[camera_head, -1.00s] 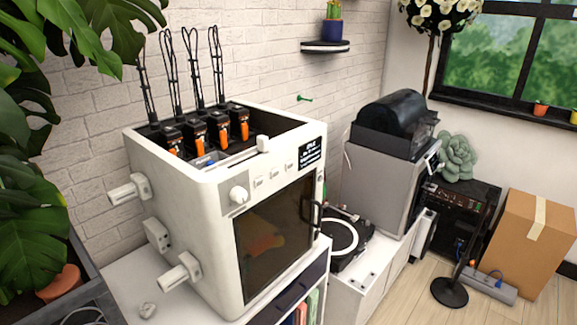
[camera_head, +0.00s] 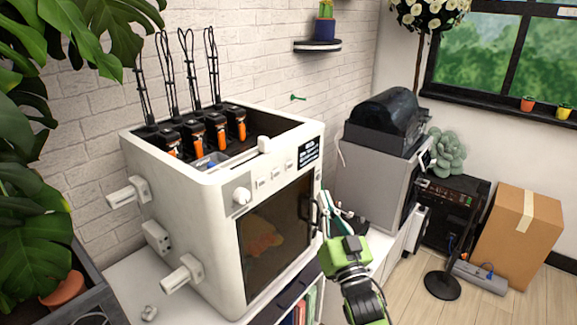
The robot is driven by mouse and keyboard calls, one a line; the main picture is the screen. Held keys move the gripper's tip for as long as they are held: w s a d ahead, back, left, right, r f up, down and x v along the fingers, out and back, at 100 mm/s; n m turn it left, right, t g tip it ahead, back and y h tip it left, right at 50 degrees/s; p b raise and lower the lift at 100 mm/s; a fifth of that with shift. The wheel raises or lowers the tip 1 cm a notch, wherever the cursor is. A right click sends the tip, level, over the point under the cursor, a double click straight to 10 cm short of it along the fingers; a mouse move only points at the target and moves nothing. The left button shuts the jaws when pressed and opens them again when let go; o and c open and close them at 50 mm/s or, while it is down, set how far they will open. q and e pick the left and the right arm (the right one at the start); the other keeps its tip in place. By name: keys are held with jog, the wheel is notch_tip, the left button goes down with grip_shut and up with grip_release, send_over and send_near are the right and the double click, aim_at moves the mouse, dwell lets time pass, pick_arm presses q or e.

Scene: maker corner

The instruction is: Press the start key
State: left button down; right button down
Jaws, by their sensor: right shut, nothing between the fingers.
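A white boxy machine, which looks like a 3D printer (camera_head: 185,215), stands on a white cabinet. Its front panel has a round white knob (camera_head: 241,196), a row of small light keys (camera_head: 276,174) and a dark display (camera_head: 308,152) at the right end. The key labels are too small to read, so I cannot tell which is the start key. My right gripper (camera_head: 326,200) is shut and empty, in front of the machine's right front edge near the dark door handle, below the display. I cannot tell whether it touches the handle. My left gripper is not in view.
The machine's dark glass door (camera_head: 275,238) faces front. A grey machine with a black top (camera_head: 375,180) stands behind to the right. A cardboard box (camera_head: 518,235) and a black stand base (camera_head: 442,285) are on the floor. A large plant (camera_head: 35,190) fills the left edge.

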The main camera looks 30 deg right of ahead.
aim_at(289, 165)
jog(key=shift+m+t+h, duration=0.3)
jog(key=shift+t+h, duration=0.1)
jog(key=shift+t, duration=0.2)
jog(key=r, duration=0.1)
jog(key=s+r, duration=0.1)
jog(key=r, duration=0.3)
jog(key=shift+s+d+r, duration=0.2)
jog(key=shift+s+r, duration=0.05)
jog(key=shift+s, duration=0.15)
jog(key=w+a+b, duration=0.2)
jog(key=w+a, duration=0.1)
jog(key=w, duration=0.5)
jog(key=shift+w+a, duration=0.15)
jog(key=shift+a, duration=0.05)
jog(key=shift+w, duration=0.1)
dwell(0.5)
jog(key=shift+w+a, duration=0.15)
jog(key=shift+w, duration=0.1)
